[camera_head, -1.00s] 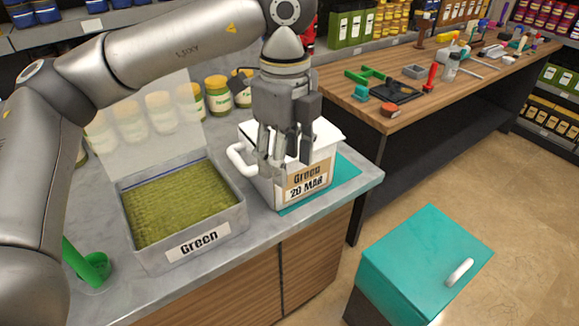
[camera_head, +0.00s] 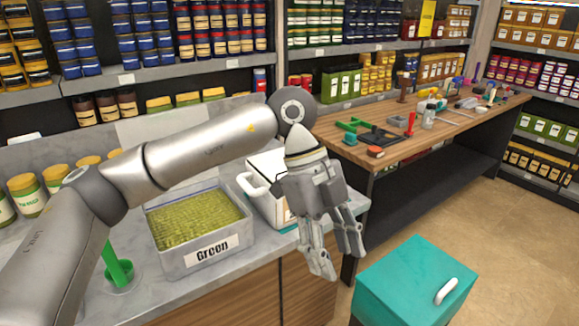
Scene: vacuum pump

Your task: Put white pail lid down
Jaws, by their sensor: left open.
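The white pail (camera_head: 262,207) stands on the grey counter with a white lid (camera_head: 264,160) on its top. It has a white handle on its left side. My left gripper (camera_head: 340,266) is open and empty, pointing down in front of the pail and to its right, near the counter's front edge. The gripper and wrist hide the pail's right part, most of its label and part of the lid. I cannot tell whether the lid sits fully flat. My right gripper is out of view.
A grey bin (camera_head: 197,230) labelled Green, filled with green material, stands left of the pail. A green scoop (camera_head: 117,265) stands at the counter's front left. A teal-topped box (camera_head: 412,275) stands on the floor at right. A wooden workbench (camera_head: 400,150) with tools lies behind.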

